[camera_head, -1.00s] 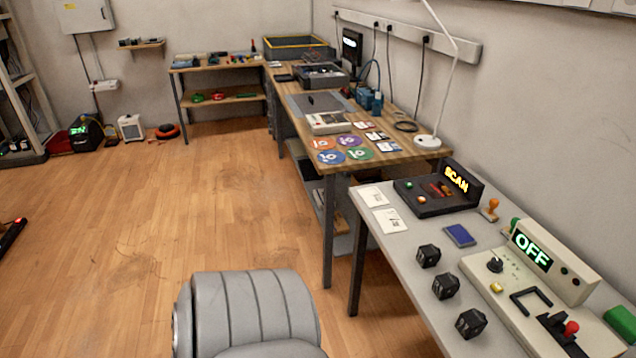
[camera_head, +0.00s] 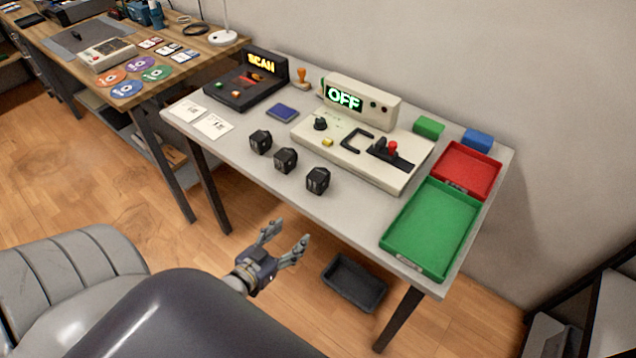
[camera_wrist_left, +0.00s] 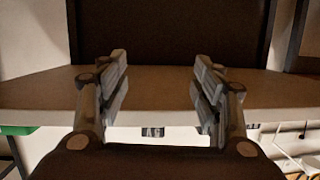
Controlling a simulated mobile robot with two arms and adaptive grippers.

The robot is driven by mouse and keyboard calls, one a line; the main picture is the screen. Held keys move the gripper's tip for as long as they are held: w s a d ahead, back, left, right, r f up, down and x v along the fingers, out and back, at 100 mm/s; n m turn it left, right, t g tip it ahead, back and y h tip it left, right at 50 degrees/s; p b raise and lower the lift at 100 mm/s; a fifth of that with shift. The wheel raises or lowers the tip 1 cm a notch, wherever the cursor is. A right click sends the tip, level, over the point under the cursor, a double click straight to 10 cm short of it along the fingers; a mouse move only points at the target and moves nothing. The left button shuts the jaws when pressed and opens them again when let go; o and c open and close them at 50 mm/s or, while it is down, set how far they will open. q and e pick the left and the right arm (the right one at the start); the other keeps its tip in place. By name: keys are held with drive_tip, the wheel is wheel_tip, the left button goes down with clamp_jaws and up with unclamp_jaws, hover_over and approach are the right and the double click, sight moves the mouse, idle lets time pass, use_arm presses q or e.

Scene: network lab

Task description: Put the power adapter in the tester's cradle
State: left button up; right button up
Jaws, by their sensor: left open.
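Three black power adapters stand in a row on the grey table: a left one (camera_head: 260,141), a middle one (camera_head: 285,160) and a right one (camera_head: 317,180). Behind them is the cream tester (camera_head: 343,162) with a lit OFF display (camera_head: 343,97). A black U-shaped bracket, seemingly its cradle (camera_head: 347,143), is empty beside a red-knobbed lever (camera_head: 391,147). My left gripper (camera_head: 287,236) is open and empty in front of the table's near edge, apart from the adapters. In the left wrist view its fingers (camera_wrist_left: 160,75) are spread with nothing between. My right gripper is not in view.
A green tray (camera_head: 432,232) and a red tray (camera_head: 468,168) sit at the table's right end. A SCAN device (camera_head: 240,92), blue card (camera_head: 282,113) and paper cards (camera_head: 213,126) are at the left. A dark bin (camera_head: 354,283) is on the floor below.

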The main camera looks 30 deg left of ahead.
sight(312, 182)
use_arm(q)
wheel_tip(312, 182, up, 12)
drive_tip(key=w+t, duration=0.2)
drive_tip(key=t, duration=0.1)
drive_tip(key=w, duration=0.4)
drive_tip(key=shift+w+d, duration=0.25)
drive_tip(key=shift+w, duration=0.15)
drive_tip(key=shift+w+d+p, duration=0.2)
drive_tip(key=shift+w+p, duration=0.1)
drive_tip(key=shift+w, duration=2.9)
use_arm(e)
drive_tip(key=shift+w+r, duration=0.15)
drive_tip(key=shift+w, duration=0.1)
use_arm(q)
drive_tip(key=c, duration=1.4)
drive_tip(key=shift+o, duration=0.2)
drive_tip(key=shift+r, duration=0.15)
